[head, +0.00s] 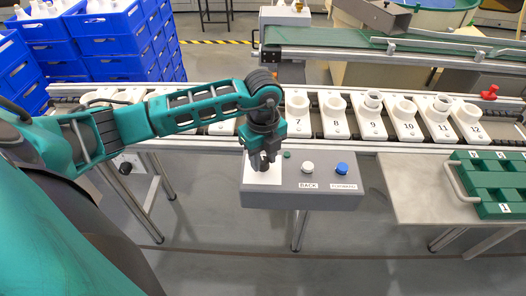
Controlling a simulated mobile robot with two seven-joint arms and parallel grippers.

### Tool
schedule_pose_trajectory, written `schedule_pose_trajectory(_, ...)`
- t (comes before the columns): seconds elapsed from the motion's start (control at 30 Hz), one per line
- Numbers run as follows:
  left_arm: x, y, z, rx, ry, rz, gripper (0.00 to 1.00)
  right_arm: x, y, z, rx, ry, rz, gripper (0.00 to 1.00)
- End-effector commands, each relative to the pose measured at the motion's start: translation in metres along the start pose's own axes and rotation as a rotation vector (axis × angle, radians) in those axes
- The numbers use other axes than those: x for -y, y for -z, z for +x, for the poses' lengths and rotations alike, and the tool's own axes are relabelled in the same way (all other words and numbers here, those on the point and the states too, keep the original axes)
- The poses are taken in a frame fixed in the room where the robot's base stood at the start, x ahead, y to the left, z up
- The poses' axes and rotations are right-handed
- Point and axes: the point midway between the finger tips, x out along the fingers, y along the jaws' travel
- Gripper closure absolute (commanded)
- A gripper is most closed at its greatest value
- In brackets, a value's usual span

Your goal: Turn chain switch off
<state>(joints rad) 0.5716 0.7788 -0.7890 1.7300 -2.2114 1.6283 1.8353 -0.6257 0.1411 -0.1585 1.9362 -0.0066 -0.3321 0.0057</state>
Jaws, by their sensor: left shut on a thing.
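The grey control box (300,178) stands in the middle on a post, in front of the conveyor. It has a white plate (247,200) at its left, a small green button, a white button (308,168) marked BACK and a blue button (342,168). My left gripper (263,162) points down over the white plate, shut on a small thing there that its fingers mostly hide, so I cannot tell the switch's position. My right gripper is not in view.
A chain conveyor (350,146) carries numbered white sockets behind the box. A green tray (497,182) with a handle lies on the table (415,190) at the right. Blue crates (110,38) are stacked at the back left. A red knob (489,93) sits at the right.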

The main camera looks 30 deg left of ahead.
Motion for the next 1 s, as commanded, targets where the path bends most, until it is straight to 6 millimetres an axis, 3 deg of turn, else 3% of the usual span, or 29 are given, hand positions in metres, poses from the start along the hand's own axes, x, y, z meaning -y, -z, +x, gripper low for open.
schedule_pose_trajectory(0.4,0.0,0.0,-0.002,0.001,0.001,-0.283,0.94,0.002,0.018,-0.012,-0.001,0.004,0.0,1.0)
schedule_pose_trajectory(1.0,0.001,-0.001,-0.001,0.001,0.002,-0.372,0.94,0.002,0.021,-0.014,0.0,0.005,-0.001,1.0)
